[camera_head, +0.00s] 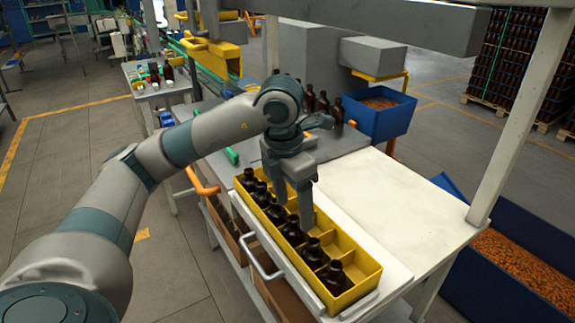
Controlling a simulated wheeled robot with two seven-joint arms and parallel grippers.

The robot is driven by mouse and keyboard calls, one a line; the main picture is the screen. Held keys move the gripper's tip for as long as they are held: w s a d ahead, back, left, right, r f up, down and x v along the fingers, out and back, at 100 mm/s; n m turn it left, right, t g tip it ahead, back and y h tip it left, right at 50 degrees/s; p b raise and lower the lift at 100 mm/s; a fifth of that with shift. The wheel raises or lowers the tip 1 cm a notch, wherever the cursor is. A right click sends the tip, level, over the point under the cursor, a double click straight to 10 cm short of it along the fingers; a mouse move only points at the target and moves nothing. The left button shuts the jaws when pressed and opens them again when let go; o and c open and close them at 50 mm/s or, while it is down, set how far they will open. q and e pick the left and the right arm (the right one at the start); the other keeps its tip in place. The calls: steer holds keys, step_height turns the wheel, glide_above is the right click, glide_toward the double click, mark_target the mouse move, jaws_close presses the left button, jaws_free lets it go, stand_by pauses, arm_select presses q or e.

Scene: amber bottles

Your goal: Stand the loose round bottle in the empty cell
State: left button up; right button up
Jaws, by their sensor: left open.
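A long yellow crate (365,277) with dividers stands on the white table. Dark amber bottles, among them one at the near end (335,277), stand upright along its left row. Cells in its right row, such as this empty cell (328,229), show no bottle. My left gripper (289,204) is open and points down over the middle of the crate, with nothing clearly held between its fingers. The fingers and wrist hide part of the crate. I cannot tell which bottle is the loose round one. My right gripper is not in view.
Several amber bottles (338,111) stand at the back of the grey worktop. A blue bin (385,120) sits behind the table, and another blue bin (500,290) is at the right. A white post (520,115) rises at the table's right. The white tabletop (385,192) is clear.

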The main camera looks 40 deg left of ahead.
arm_select(q)
step_height(320, 180, up, 12)
steer(key=s, duration=0.1)
steer(key=shift+s+a+b, duration=0.15)
steer(key=shift+a+b, duration=0.1)
steer(key=shift+b, duration=0.15)
stand_by(1.1)
